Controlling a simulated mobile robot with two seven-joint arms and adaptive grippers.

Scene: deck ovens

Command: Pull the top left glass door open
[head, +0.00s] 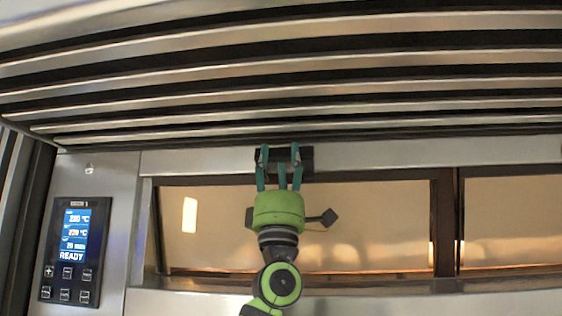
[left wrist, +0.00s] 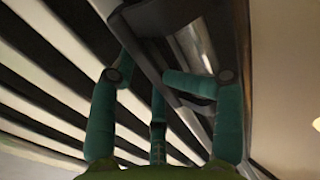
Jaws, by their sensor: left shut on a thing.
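The top left glass door (head: 375,225) is a wide pane with a warm, lit interior behind it and a dark frame. It looks closed in the head view. Its short dark handle (head: 307,160) is on the steel strip above the glass. My left gripper (head: 278,158), with a green body and teal fingers, is shut on this handle. In the left wrist view, the fingers (left wrist: 150,75) bend around the dark handle (left wrist: 230,45). The gripper hides the handle's middle and part of the glass. My right gripper is not in view.
Slatted metal louvres (head: 300,75) overhang just above the handle. A second glass pane (head: 515,220) is to the right, past a dark upright.

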